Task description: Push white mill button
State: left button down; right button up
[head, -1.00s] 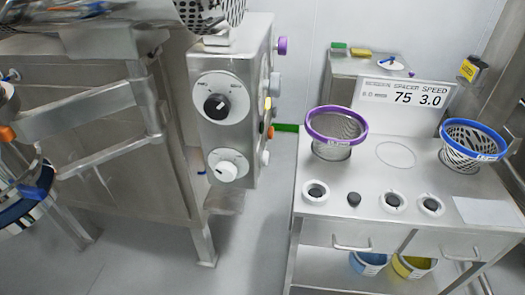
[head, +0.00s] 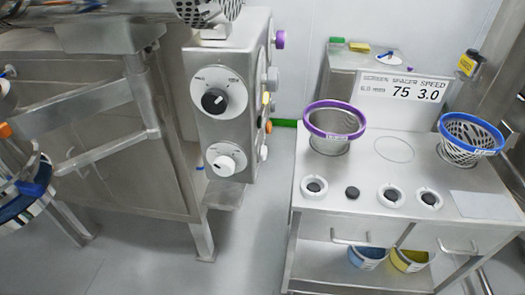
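A steel control box (head: 228,110) stands left of centre, joined to the steel machine. Its front face has a white dial with a black knob (head: 214,101) above and a smaller round white dial with a white knob (head: 226,160) below. Its right side carries several small buttons seen edge-on: a purple one (head: 279,40) at the top, a grey one (head: 272,74), a yellow one (head: 266,99), an orange one (head: 269,127) and a whitish one (head: 263,153) at the bottom. I cannot tell which is the mill button. Neither gripper is in view.
A steel cart (head: 345,222) at right bears a purple-rimmed basket (head: 335,107), a blue-rimmed basket (head: 472,122), black stoppers in white rings and a sign (head: 403,88). A narrow strip of floor (head: 248,235) is clear between machine and cart.

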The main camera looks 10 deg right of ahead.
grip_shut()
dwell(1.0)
